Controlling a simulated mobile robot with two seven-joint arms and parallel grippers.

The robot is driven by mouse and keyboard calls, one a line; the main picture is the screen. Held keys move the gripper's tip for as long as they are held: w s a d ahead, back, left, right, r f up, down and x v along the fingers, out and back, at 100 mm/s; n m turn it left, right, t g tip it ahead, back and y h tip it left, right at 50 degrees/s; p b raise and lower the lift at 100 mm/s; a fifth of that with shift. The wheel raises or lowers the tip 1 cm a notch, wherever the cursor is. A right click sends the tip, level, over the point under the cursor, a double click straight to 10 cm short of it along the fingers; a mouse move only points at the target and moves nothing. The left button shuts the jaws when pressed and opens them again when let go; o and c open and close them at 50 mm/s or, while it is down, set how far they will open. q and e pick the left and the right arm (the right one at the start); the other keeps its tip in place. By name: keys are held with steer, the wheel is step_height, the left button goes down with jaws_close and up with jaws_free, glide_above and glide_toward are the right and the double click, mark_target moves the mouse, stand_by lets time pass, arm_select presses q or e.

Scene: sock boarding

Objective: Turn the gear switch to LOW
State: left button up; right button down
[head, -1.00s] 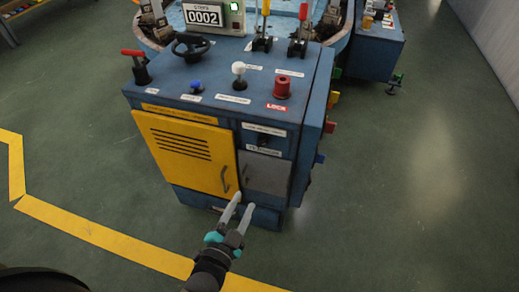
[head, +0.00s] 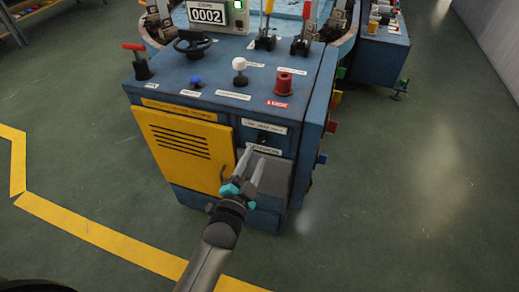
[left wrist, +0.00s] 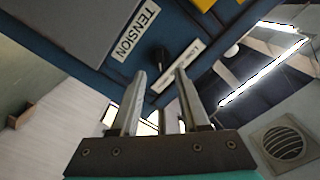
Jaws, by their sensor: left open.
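The gear switch (head: 263,139) is a small dark knob on the upper front of the blue machine cabinet (head: 200,75), below a white label strip (head: 265,128). In the left wrist view the knob (left wrist: 162,56) shows ahead of the fingers, near the label strip (left wrist: 180,66) and the TENSION label (left wrist: 136,30). My left gripper (head: 257,155) is open and empty, its tips just below the knob in the head view. In the wrist view the fingers (left wrist: 160,77) are apart with the knob beyond them. Which way the knob points is too small to tell.
A yellow vented door (head: 183,145) is left of the gripper, and a grey door (head: 280,178) is partly behind it. On top are a red knob (head: 284,83), a white-topped knob (head: 239,65), a handwheel (head: 194,43) and levers. Floor (head: 420,180) to the right is clear.

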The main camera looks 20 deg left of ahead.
mark_target(262, 142)
arm_select(q)
steer(key=w+b, duration=0.1)
steer(key=w, duration=0.2)
steer(key=shift+w, duration=0.1)
steer(key=shift+w+d, duration=0.1)
steer(key=shift+w, duration=0.8)
arm_select(e)
steer(key=shift+w+a+r, duration=0.25)
steer(key=shift+r, duration=0.3)
steer(key=shift+w+a+r, duration=0.2)
steer(key=shift+r, duration=0.4)
steer(key=shift+w+a+r, duration=0.25)
steer(key=shift+r, duration=0.3)
arm_select(q)
steer(key=shift+c, duration=0.2)
jaws_close()
